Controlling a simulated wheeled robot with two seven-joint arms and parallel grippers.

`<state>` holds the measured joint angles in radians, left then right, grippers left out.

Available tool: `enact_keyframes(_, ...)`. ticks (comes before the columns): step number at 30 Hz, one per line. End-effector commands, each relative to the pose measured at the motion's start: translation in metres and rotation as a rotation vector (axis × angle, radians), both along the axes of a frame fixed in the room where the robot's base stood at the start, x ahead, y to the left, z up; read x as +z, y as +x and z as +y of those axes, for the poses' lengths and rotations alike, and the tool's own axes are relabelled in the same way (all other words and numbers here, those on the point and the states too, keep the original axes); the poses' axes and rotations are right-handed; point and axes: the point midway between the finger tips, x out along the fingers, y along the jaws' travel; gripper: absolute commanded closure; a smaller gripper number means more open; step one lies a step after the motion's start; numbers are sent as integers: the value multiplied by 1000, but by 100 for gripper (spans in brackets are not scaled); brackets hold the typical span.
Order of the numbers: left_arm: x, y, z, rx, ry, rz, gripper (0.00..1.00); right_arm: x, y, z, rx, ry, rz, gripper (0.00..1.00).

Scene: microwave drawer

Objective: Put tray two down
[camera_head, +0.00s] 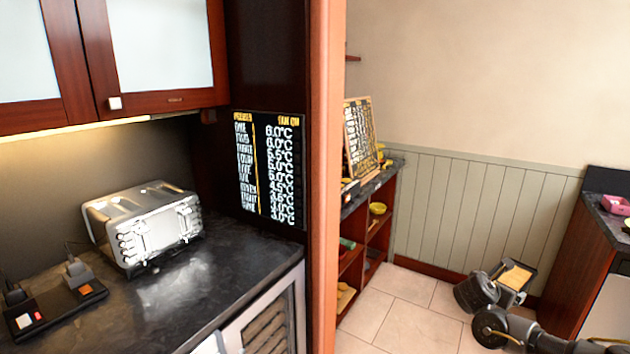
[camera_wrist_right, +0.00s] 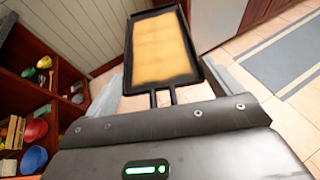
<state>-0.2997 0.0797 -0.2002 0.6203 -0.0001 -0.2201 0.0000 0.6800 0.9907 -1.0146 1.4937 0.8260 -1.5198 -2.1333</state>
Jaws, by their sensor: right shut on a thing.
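Tray two (camera_wrist_right: 160,50) is a small dark pan with a raised rim, two thin handle rods and a flat yellow-orange filling. My right gripper (camera_wrist_right: 165,95) is shut on its handle end, and the pan points away from the wrist. In the head view the right gripper (camera_head: 507,292) and tray two (camera_head: 515,275) are at the lower right, held in the air above the tiled floor. The pan looks tilted in the head view. The exact grip on the rods is partly hidden by the gripper body. My left gripper is in neither view.
A dark counter (camera_head: 225,275) at left holds a silver toaster-like appliance (camera_head: 145,225) and a black switch box (camera_head: 55,305). A wooden post (camera_head: 325,180) separates it from open shelves (camera_head: 365,245) with bowls. Another dark counter (camera_head: 605,215) stands at far right. Tiled floor between is open.

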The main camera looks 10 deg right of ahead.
Motion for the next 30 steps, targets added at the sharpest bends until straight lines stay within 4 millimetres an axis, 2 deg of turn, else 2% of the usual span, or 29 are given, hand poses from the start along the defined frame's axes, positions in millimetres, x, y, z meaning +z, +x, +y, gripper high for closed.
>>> enact_keyframes(5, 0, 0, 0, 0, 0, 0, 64, 25, 24, 38, 114, -1, -5, 38)
enact_keyframes(8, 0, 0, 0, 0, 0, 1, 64, 43, 40, 70, 206, 0, -6, 38)
enact_keyframes(11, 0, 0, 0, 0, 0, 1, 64, 64, 54, 113, 321, 0, -6, 38)
enact_keyframes(16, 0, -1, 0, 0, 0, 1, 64, 103, 67, 211, 571, 2, -8, 38)
enact_keyframes(21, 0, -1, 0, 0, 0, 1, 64, 135, 54, 309, 826, 4, -8, 38)
enact_keyframes(24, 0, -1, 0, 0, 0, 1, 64, 149, 37, 356, 958, 3, -8, 38)
enact_keyframes(27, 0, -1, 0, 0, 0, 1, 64, 158, 20, 391, 1065, 1, -7, 38)
enact_keyframes(30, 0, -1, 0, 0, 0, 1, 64, 165, 5, 415, 1143, -1, -5, 38)
